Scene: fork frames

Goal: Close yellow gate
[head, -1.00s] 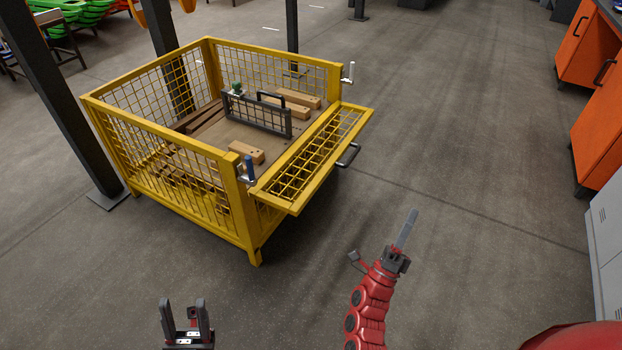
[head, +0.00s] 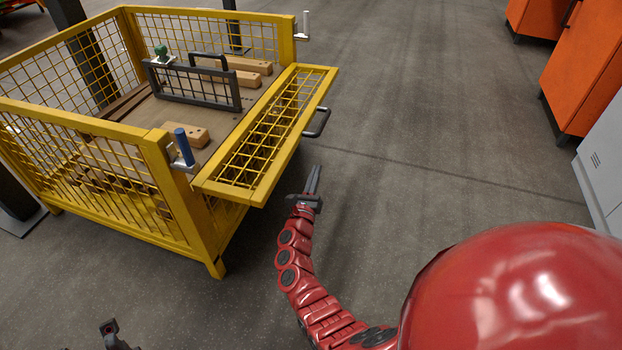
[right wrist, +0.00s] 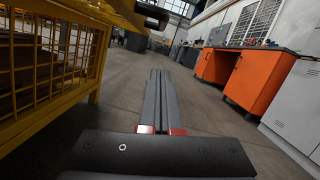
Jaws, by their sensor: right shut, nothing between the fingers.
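The yellow gate (head: 290,138) is a mesh panel on the right side of the yellow cage (head: 190,235). It is folded down outward and lies about level, with a dark handle (head: 318,122) on its outer edge. My right gripper (head: 313,180) is shut and empty, low beside the gate's outer side and apart from the handle. In the right wrist view its fingers (right wrist: 160,78) lie together, with the gate's underside (right wrist: 105,12) at the top left. My left gripper (head: 108,330) shows only partly at the bottom left edge; its jaws are unclear.
A blue-handled latch (head: 183,147) and a white-handled latch (head: 305,25) sit on the cage posts. Wooden blocks (head: 185,134) and a dark mesh frame (head: 195,87) are inside the cage. Orange cabinets (head: 597,65) stand at the right. The floor right of the gate is clear.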

